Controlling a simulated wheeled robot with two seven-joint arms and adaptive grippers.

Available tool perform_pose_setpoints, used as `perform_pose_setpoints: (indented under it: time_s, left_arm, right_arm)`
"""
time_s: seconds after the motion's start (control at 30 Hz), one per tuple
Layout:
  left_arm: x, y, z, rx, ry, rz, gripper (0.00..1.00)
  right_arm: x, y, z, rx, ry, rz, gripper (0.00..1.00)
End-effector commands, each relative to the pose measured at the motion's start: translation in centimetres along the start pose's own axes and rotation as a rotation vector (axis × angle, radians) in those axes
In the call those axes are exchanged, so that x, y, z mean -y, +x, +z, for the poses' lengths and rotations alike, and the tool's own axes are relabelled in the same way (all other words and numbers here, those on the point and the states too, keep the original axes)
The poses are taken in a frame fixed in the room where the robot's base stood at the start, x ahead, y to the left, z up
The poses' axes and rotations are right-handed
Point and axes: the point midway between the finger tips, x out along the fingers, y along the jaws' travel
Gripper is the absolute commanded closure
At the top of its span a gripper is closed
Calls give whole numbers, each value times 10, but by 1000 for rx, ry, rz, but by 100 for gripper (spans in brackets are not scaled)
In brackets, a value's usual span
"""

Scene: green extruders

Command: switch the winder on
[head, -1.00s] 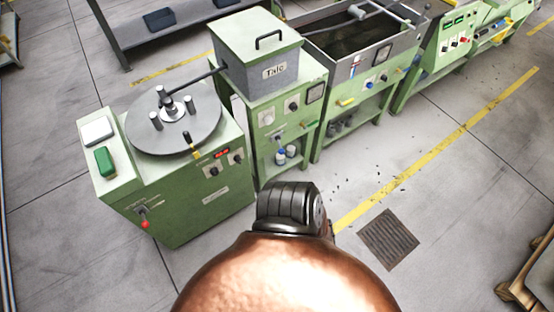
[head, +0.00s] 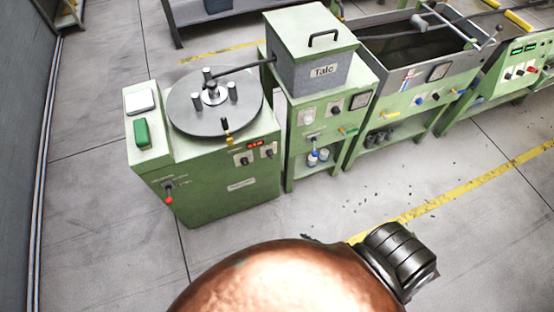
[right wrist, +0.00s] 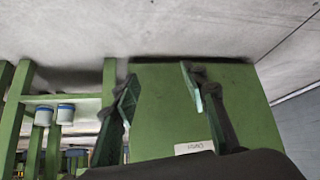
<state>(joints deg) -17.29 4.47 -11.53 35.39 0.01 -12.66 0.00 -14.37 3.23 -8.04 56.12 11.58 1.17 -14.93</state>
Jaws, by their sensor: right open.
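The winder is a green cabinet (head: 225,195) with a round grey turntable (head: 190,112) on top, at the left in the head view. On the left of its front a small lever (head: 168,188) points down and ends in a red knob (head: 168,200). A lit red display (head: 255,146) and black knobs sit higher on the front. In the right wrist view my right gripper (right wrist: 156,80) is open and empty, its green-tipped fingers apart before the winder's labelled green front (right wrist: 165,120). The lever is not visible there. My left gripper is not in view.
The Talc box (head: 315,65) on its green stand adjoins the winder, with bottles (head: 318,156) on a lower shelf. A water trough (head: 425,60) and another control cabinet stand further right. The floor (head: 100,230) before the winder is clear. A wall is at left.

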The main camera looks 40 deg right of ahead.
Motion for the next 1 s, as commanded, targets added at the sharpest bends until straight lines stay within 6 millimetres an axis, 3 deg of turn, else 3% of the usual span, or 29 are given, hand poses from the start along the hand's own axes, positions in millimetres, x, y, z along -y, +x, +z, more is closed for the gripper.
perform_pose_setpoints:
  time_s: [0.03,0.1,0.2,0.33,0.43,0.57,1.0]
  left_arm:
    - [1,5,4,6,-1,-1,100]
    - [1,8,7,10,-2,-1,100]
    - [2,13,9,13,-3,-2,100]
    - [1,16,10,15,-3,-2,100]
    - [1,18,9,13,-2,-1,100]
    - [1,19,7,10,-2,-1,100]
    - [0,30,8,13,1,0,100]
  right_arm:
    - [-9,8,-59,-130,1,29,59]
    - [-25,4,-136,-299,-1,79,59]
    - [-50,-16,-230,-512,0,161,59]
    - [-78,-53,-314,-712,6,260,59]
    - [-91,-75,-350,-802,11,312,59]
    - [-100,-86,-371,-851,15,342,59]
    - [-118,-48,-416,-851,14,342,59]
